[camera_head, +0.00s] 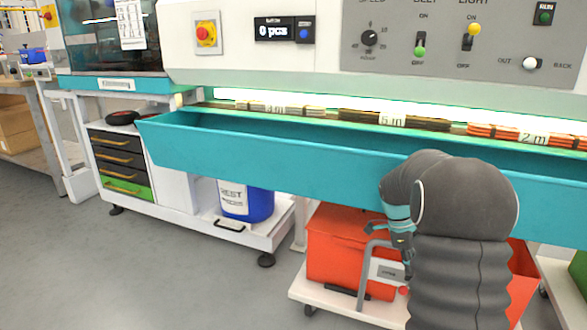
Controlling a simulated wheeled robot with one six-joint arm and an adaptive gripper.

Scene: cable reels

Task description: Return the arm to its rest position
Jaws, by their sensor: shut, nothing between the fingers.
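My arm, in a dark grey ribbed sleeve, rises at the lower right of the head view and bends over at the top. My gripper (403,243) hangs downward on the left side of the arm, in front of the red bin (335,250). Its fingers look small and close together, and nothing shows between them. The sleeve hides part of the teal trough (260,158) and of the red bin behind it.
Cable bundles labelled 3 m (275,108), 5 m (393,119) and 2 m (530,136) lie behind the trough. A white cart (345,308) carries the red bin. A blue drum (247,203) stands under the machine. The grey floor (130,270) at left is clear.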

